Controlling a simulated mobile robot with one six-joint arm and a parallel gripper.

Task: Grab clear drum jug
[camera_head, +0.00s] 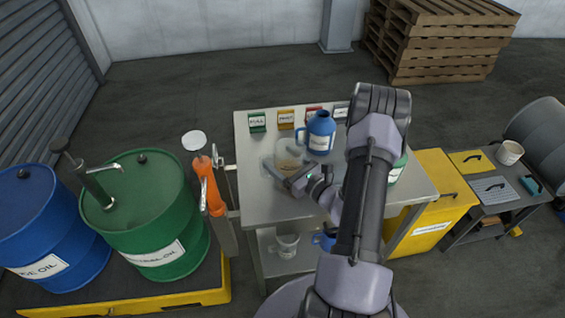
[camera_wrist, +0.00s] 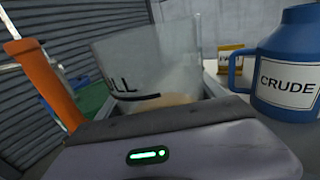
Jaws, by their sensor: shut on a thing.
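The clear jug (camera_head: 287,158) stands on the grey table, with a little tan content showing at its bottom. In the wrist view the clear jug (camera_wrist: 155,62) fills the space ahead of my gripper, with dark "LL" lettering on its wall. My gripper (camera_head: 290,178) is shut on the clear jug, low on its near side. The gripper body hides the jug's lower part in the wrist view, and the jug's handle cannot be made out.
A blue jug labelled CRUDE (camera_head: 319,132) stands close to the right of the clear jug. Small labelled boxes (camera_head: 286,119) line the table's back edge. An orange tool (camera_head: 209,185) hangs off the left side, beside green (camera_head: 150,215) and blue (camera_head: 45,235) drums.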

